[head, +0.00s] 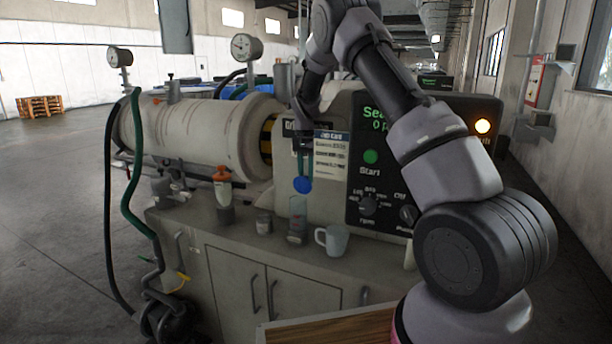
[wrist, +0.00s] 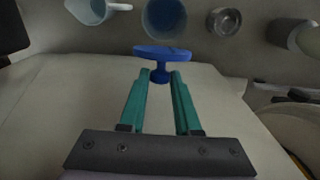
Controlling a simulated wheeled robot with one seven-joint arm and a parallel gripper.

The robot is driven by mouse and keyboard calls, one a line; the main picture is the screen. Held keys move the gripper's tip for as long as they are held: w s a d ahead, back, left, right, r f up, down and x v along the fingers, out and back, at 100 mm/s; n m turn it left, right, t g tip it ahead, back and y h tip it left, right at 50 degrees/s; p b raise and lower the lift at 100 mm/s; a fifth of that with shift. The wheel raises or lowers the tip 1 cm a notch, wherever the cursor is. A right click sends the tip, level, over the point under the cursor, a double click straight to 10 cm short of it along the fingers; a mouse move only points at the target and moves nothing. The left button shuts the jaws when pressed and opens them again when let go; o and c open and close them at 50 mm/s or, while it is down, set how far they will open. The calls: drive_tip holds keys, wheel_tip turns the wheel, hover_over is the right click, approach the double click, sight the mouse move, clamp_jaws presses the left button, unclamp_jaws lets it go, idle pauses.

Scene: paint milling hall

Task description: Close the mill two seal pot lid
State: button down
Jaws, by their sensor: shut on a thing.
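My gripper (head: 304,160) has teal fingers and is shut on the stem of a blue lid (head: 303,185). In the wrist view the fingertips (wrist: 160,78) close on the narrow knob under the round blue disc of the lid (wrist: 163,52). The seal pot (head: 297,222) is a clear upright cylinder on the cabinet top, below the lid. The lid is apart from it, with a gap between them. The pot's round, blue-tinted mouth (wrist: 164,18) also shows in the wrist view, beyond the lid.
A white mug (head: 333,239) stands right of the pot and a small metal cup (head: 263,225) left of it. An orange-topped bottle (head: 222,192) stands farther left. The control panel (head: 369,190) and mill housing rise close behind.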

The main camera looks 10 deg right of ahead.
sight(301, 179)
drive_tip(key=s+a+t+h, duration=0.1)
drive_tip(key=s+t+h, duration=0.1)
drive_tip(key=shift+a+r+t, duration=0.25)
drive_tip(key=shift+a+t, duration=0.1)
drive_tip(key=shift+t, duration=0.05)
drive_tip(key=shift+s+a+t+h, duration=0.5)
drive_tip(key=shift+t+h, duration=0.2)
drive_tip(key=shift+t, duration=0.2)
drive_tip(key=shift+s+a+f+t+h, duration=0.2)
drive_tip(key=shift+s+t+h, duration=0.2)
drive_tip(key=shift+t, duration=0.2)
drive_tip(key=shift+s+a+f+t+h, duration=0.1)
drive_tip(key=shift+s+a+t+h, duration=0.1)
drive_tip(key=shift+s+t+h, duration=0.3)
drive_tip(key=t, duration=0.1)
drive_tip(key=s+f+t+h, duration=0.1)
drive_tip(key=a+t+h, duration=0.1)
drive_tip(key=shift+s+f+t, duration=0.2)
drive_tip(key=shift+f+t, duration=0.05)
drive_tip(key=shift+t, duration=0.05)
drive_tip(key=shift+s+a+f+t+h, duration=0.25)
drive_tip(key=shift+f+t+h, duration=0.2)
drive_tip(key=shift+t+h, duration=0.15)
drive_tip(key=shift+s+a+f+t+h, duration=0.25)
drive_tip(key=shift+f+t+h, duration=0.2)
drive_tip(key=shift+t, duration=0.25)
drive_tip(key=shift+d, duration=0.1)
drive_tip(key=c, duration=0.6)
unclamp_jaws()
drive_tip(key=shift+c, duration=0.2)
